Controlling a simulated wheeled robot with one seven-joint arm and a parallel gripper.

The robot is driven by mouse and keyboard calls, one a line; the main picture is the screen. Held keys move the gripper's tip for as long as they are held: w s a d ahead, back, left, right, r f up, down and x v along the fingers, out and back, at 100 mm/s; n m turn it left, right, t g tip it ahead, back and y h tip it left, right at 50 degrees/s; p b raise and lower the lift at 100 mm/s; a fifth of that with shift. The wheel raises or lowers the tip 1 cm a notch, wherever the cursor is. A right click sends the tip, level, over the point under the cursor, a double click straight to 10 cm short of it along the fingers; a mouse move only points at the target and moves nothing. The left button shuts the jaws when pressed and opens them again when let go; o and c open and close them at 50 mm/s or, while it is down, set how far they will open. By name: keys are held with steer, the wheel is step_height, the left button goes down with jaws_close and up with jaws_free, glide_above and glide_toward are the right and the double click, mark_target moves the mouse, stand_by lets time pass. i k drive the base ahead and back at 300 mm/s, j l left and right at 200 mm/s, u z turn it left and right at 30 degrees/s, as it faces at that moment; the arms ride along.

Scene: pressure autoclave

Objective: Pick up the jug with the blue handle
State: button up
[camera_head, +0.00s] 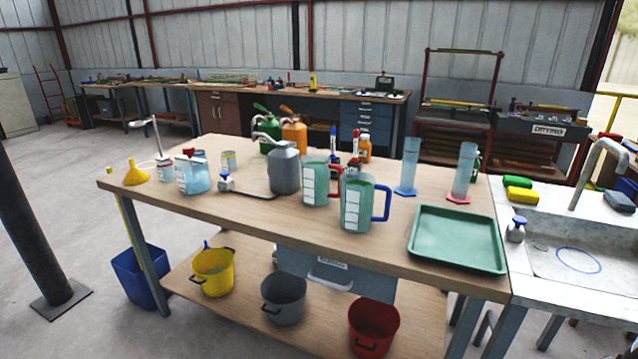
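The jug with the blue handle (357,204) stands upright near the front edge of the wooden table, right of its middle. It is a translucent greenish jug with a white label, and its blue handle (382,203) points right. A similar jug with a red handle (314,181) stands just behind it to the left, and its red handle is partly hidden behind the blue-handled jug. My gripper is not in view.
A green tray (456,238) lies right of the jug. Two measuring cylinders (410,165) (465,170) stand behind right. A grey can (284,170) stands left. The sink counter (560,290) adjoins at right. Buckets (374,325) sit on the lower shelf. Bare tabletop lies front left.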

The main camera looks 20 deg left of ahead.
mark_target(357, 189)
steer(key=i+j, duration=0.95)
steer(key=i+j+u, duration=0.05)
